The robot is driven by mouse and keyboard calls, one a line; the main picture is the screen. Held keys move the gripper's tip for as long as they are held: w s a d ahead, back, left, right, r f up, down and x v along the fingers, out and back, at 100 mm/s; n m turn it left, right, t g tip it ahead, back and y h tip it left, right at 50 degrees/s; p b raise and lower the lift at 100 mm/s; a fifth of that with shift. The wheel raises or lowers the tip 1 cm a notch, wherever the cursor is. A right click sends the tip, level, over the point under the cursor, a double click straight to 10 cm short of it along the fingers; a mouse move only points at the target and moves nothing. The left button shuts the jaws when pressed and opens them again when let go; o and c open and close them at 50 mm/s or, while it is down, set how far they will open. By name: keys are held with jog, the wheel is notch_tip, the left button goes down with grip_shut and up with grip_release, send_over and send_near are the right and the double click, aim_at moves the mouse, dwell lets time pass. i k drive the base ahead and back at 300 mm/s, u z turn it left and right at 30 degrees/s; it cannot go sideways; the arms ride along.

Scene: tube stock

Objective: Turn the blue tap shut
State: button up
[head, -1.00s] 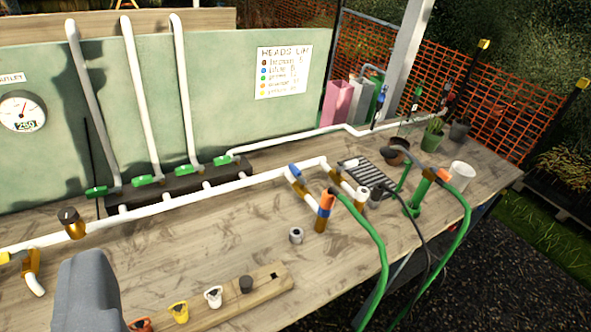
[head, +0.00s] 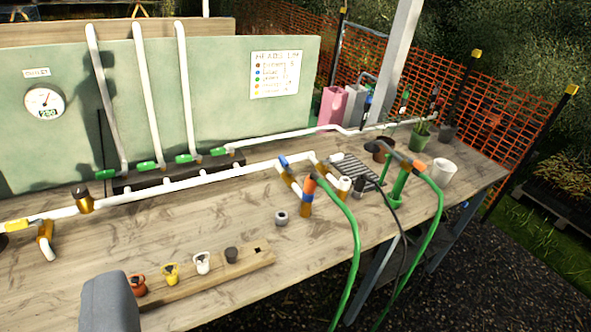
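The blue tap (head: 284,161) is a small blue handle on a short branch off the long white pipe (head: 222,188), right of the middle of the bench. The branch runs toward the front from the pipe; how the handle stands relative to it is too small to tell surely. A grey rounded piece, seemingly part of my gripper (head: 110,303), shows at the lower left, far from the tap. Its fingertips cannot be made out, and nothing held is visible.
A wooden rack (head: 215,274) holds several coloured heads. Green taps (head: 146,165) line the back pipes.

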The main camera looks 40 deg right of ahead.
aim_at(283, 161)
jog(key=k, duration=0.85)
jog(key=z, duration=0.65)
jog(key=i, duration=2.35)
jog(key=u, duration=0.6)
